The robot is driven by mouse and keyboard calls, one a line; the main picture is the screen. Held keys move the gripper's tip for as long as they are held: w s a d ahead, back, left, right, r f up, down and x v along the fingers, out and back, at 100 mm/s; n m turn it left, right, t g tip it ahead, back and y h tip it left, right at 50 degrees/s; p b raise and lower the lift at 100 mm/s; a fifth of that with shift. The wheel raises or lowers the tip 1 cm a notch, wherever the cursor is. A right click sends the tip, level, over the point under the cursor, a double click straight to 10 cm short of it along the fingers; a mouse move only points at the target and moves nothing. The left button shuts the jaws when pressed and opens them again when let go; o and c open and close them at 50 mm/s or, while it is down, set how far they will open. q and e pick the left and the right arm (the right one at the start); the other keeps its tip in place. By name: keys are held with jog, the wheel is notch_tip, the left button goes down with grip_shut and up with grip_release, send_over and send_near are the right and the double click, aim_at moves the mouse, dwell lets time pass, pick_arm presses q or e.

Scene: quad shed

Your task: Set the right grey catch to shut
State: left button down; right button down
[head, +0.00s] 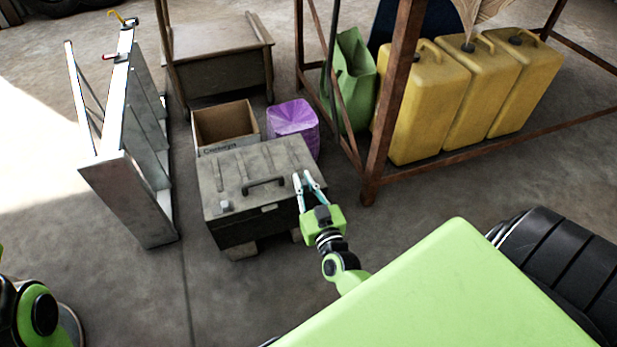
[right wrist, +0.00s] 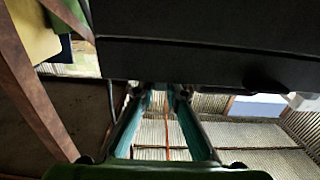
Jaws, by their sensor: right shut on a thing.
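A dark grey case (head: 240,178) with a closed-looking lid and a black handle (head: 265,183) stands low on the floor, and its dark underside edge fills the top of the right wrist view (right wrist: 210,58). A light grey left catch (head: 226,205) shows at its front left. The right grey catch is hidden behind my right gripper's fingertips. My right gripper (head: 305,176) is at the case's front right edge, shut on that catch; its fingers show in the right wrist view (right wrist: 156,92) with a small gap between them. My left gripper is out of view.
A cardboard box (head: 225,128) and a purple package (head: 293,118) stand behind the case. A metal stepladder (head: 135,195) is to the left. A rusty frame (head: 388,120) with yellow canisters (head: 430,100) is to the right. The floor in front is clear.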

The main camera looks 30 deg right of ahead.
jog(key=shift+a, duration=0.15)
jog(key=c, duration=2)
grip_release()
jog(key=v, duration=0.7)
jog(key=shift+s, duration=0.2)
